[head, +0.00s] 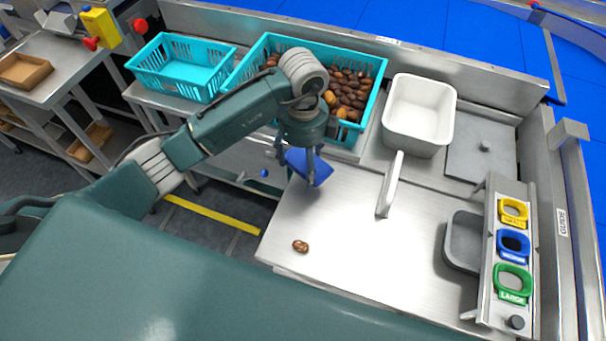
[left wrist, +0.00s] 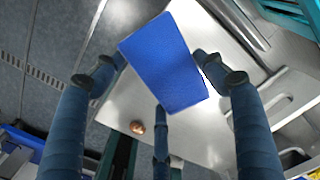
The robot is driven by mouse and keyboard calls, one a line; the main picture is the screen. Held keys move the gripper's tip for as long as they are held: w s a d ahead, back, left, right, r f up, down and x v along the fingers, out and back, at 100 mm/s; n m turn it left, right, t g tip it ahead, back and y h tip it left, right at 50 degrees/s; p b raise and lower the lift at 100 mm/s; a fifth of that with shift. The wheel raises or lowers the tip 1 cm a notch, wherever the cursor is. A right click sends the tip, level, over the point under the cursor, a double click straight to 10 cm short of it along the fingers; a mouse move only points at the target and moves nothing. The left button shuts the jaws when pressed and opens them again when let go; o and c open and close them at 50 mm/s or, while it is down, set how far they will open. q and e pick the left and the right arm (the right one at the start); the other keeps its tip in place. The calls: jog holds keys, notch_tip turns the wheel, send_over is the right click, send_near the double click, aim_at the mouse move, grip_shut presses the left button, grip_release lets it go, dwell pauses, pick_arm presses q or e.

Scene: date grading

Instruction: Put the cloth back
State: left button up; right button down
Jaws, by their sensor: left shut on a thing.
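The blue cloth (head: 306,170) is a flat, stiff-looking rectangle held tilted above the left part of the steel worktop. My left gripper (head: 310,155) is shut on it, fingers pointing down. In the left wrist view the cloth (left wrist: 165,65) fills the space between the fingers of my gripper (left wrist: 160,75) and hangs over the worktop edge, with floor to its left. My right gripper is not in view.
A brown date (head: 300,246) lies on the worktop (head: 345,235) near its front left. A teal crate of dates (head: 377,95), an empty teal crate (head: 180,62) and a white tub (head: 421,140) stand behind. An upright white divider (head: 390,185) and the sizing rings (head: 512,245) are to the right.

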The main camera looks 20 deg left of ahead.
aim_at(303, 184)
pick_arm(q)
jog(key=shift+f, duration=1.35)
notch_tip(303, 184, down, 3)
jog(key=shift+f+p, duration=0.2)
jog(key=shift+p, duration=0.15)
jog(key=shift+f, duration=0.15)
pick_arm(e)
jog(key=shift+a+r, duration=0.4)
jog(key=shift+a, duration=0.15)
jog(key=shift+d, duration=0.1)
pick_arm(q)
jog(key=shift+f, duration=0.2)
jog(key=o, duration=1)
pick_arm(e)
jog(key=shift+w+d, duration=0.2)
pick_arm(q)
jog(key=shift+r, duration=0.1)
